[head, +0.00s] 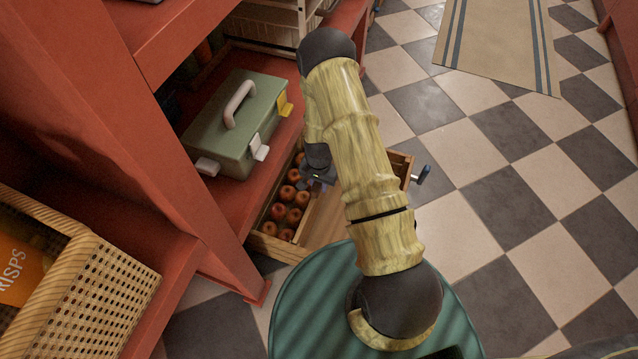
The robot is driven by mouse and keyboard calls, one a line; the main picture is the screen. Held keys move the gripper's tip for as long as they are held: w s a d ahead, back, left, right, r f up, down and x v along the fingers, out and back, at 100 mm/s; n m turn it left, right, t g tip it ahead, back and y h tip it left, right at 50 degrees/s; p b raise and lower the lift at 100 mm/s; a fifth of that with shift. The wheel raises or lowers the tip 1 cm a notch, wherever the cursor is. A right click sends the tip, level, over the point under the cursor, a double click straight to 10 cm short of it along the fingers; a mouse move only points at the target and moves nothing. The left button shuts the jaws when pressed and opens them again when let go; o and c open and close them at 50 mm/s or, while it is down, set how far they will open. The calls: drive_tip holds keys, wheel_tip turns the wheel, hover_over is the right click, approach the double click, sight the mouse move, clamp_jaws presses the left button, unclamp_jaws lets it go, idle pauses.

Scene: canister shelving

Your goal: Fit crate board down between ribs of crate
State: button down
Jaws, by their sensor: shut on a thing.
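The wooden crate (283,250) sits low beside the red shelving, with round reddish-brown fruit or onions (292,212) in its left part. My gripper (318,180) is over the crate, mostly hidden behind my arm, shut on the crate board (320,212). The board shows as a pale wooden piece beside the fruit. My arm covers much of it and of the crate's right part. I cannot tell from here whether its edges sit between the ribs, which are too small or hidden.
A green toolbox (235,125) with a pale handle stands on the red shelf (235,190) left of the crate. A woven basket (100,290) is at lower left. Checkered floor (500,190) is clear on the right.

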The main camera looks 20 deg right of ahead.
drive_tip(key=shift+f+b, duration=0.65)
drive_tip(key=shift+f, duration=0.55)
drive_tip(key=c, duration=1.1)
unclamp_jaws()
wheel_tip(320, 180, up, 17)
drive_tip(key=p, duration=0.7)
drive_tip(key=shift+r+p, duration=0.2)
drive_tip(key=shift+p, duration=0.1)
